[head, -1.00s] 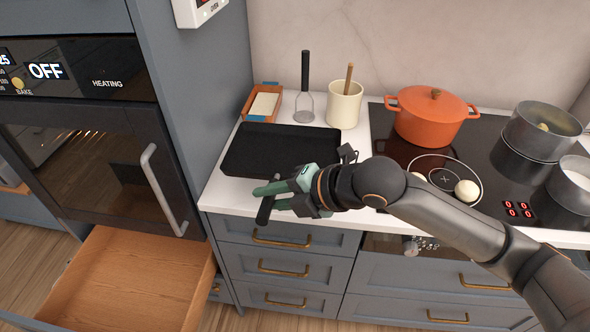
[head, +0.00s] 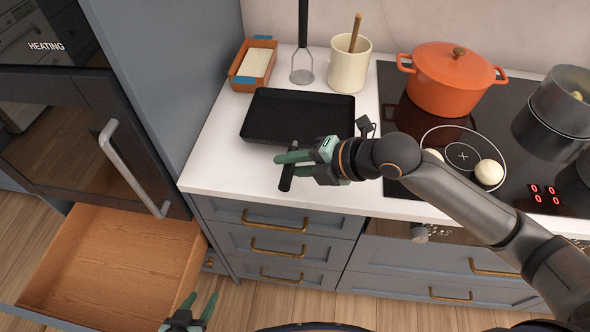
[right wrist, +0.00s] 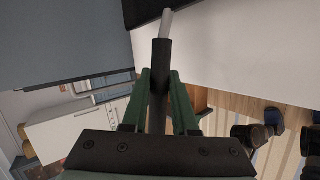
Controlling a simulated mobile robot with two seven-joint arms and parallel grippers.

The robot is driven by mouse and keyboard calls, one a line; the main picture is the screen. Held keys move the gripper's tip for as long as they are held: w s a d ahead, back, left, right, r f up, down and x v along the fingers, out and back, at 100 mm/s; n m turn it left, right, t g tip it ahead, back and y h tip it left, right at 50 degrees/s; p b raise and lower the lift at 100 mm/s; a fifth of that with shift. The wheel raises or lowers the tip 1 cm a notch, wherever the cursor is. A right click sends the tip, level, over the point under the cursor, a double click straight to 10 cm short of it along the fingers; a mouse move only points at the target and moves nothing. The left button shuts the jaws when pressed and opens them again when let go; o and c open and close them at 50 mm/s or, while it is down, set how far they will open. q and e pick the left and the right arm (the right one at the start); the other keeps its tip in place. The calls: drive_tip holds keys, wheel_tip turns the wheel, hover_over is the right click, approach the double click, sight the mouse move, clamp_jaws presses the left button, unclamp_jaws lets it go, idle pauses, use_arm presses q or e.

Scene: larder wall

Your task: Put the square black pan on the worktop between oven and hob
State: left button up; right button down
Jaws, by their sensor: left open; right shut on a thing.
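The square black pan (head: 298,117) is level over the white worktop (head: 225,165) between the oven (head: 75,130) and the hob (head: 400,110). It seems to rest on the worktop, though contact at its underside is hidden. Its handle points to the front edge. My right gripper (head: 290,168) is shut on the handle, above the worktop near that edge. The right wrist view shows the handle (right wrist: 160,72) between the green fingers, with a dark corner of the pan at the top. My left gripper (head: 197,312) is open and empty, low at the bottom of the head view.
A terracotta tray (head: 240,80), a masher (head: 302,72) and a cream utensil pot (head: 349,68) stand behind the pan. An orange casserole (head: 450,85) and grey pots (head: 560,100) stand on the hob. An open wooden drawer (head: 110,260) juts out below the oven.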

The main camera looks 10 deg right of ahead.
drive_tip(key=shift+w+d+f+b, duration=0.1)
drive_tip(key=shift+f+b, duration=0.25)
drive_tip(key=shift+w+d+f+b, duration=0.1)
drive_tip(key=shift+w+f+b, duration=0.05)
drive_tip(key=shift+f+b, duration=0.45)
drive_tip(key=shift+w+d+f+b, duration=0.1)
drive_tip(key=shift+w+f+b, duration=0.05)
drive_tip(key=shift+f+b, duration=0.75)
drive_tip(key=shift+f, duration=0.05)
drive_tip(key=shift+s+a, duration=0.1)
drive_tip(key=shift+a, duration=0.05)
drive_tip(key=c, duration=0.7)
unclamp_jaws()
